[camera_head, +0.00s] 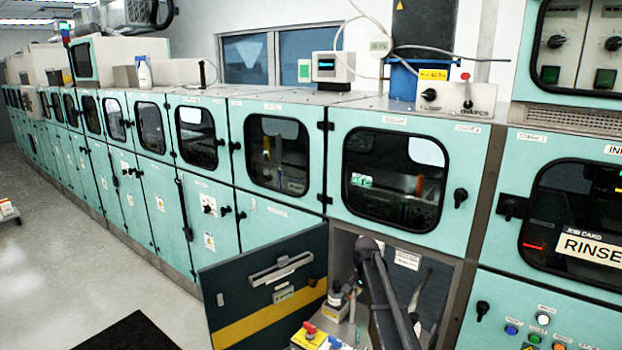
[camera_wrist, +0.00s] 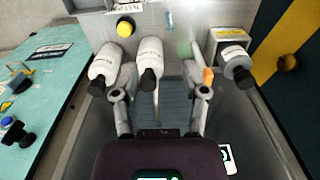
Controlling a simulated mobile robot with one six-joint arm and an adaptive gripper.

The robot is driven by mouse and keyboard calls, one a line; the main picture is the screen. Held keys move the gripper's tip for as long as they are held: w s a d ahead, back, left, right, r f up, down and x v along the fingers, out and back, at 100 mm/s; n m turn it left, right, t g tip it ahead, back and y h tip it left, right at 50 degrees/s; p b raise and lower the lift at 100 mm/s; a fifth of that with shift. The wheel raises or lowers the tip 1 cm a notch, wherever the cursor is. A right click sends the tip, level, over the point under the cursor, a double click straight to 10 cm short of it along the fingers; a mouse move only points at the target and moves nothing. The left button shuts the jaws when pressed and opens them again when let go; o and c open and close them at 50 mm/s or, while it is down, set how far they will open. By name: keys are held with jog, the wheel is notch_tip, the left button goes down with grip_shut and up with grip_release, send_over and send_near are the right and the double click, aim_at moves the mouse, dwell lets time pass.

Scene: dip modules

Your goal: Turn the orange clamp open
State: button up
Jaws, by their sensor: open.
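The small orange clamp (camera_wrist: 208,75) shows in the wrist view, just beyond the tip of my right finger. It seems to sit on a pale tube or fitting; whether it touches the finger I cannot tell. My gripper (camera_wrist: 160,93) is open, its two fingers spread wide with nothing held firmly between them. In the head view my dark arm reaches down into the open lower cabinet (camera_head: 408,260), and I cannot make out the clamp or fingertips there.
In the wrist view, white bottles with dark caps stand at left (camera_wrist: 104,64), middle (camera_wrist: 150,56) and right (camera_wrist: 235,58). A yellow knob (camera_wrist: 125,27) is beyond them. In the head view the cabinet's open door (camera_head: 265,290) lies left of my arm.

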jog(key=s+f+n+b, duration=0.2)
jog(key=s+n, duration=0.1)
jog(key=s, duration=1.2)
jog(key=s+f+n+b, duration=0.2)
jog(key=s+n, duration=0.2)
jog(key=s, duration=1)
jog(key=shift+s+d+f+b, duration=0.15)
jog(key=shift+s+f+b, duration=0.2)
jog(key=shift+s+b, duration=0.05)
